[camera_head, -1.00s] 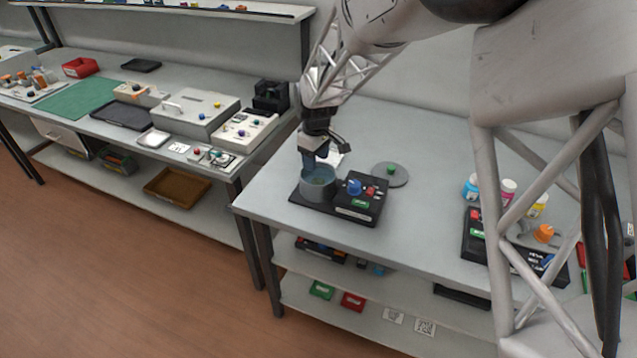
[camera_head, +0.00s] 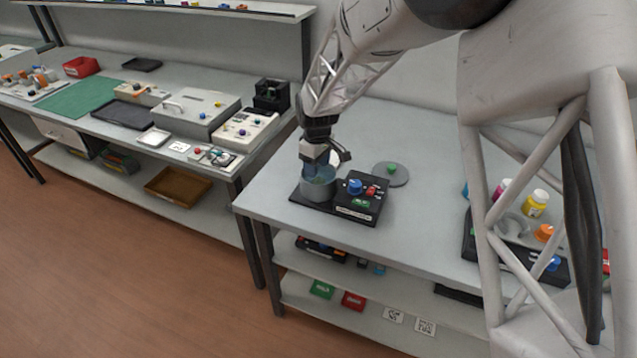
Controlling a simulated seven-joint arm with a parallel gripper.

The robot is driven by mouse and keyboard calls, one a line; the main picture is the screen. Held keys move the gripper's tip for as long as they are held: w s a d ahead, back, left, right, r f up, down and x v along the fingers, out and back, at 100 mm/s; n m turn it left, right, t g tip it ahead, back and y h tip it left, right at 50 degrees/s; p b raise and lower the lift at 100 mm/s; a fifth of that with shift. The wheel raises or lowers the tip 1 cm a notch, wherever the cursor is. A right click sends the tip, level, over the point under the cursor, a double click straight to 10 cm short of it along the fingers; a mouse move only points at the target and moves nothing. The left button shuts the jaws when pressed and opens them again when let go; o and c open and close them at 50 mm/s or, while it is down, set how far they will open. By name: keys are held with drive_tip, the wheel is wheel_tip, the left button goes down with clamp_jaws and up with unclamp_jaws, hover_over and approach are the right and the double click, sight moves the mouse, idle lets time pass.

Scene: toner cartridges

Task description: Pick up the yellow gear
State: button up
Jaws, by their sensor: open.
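I cannot clearly make out a yellow gear. A grey round tub (camera_head: 318,189) with a bluish inside stands on the left part of a black device (camera_head: 358,214) on the right table. A small greenish patch shows low inside the tub, too small to identify. My gripper (camera_head: 318,172) points down at the tub, its fingertips at or inside the rim. It is open, though the fingers partly overlap the tub and hide much of its inside.
The device has a blue knob (camera_head: 354,187) and red and green buttons beside the tub. A grey disc lid (camera_head: 390,174) with a green knob lies behind it. Bottles, including a yellow one (camera_head: 535,204), stand at right, partly behind my arm. The table between is clear.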

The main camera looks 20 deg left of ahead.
sight(318, 179)
drive_tip(key=shift+d+f, duration=0.2)
drive_tip(key=shift+f, duration=2.35)
drive_tip(key=c, duration=0.7)
drive_tip(key=shift+r, duration=5)
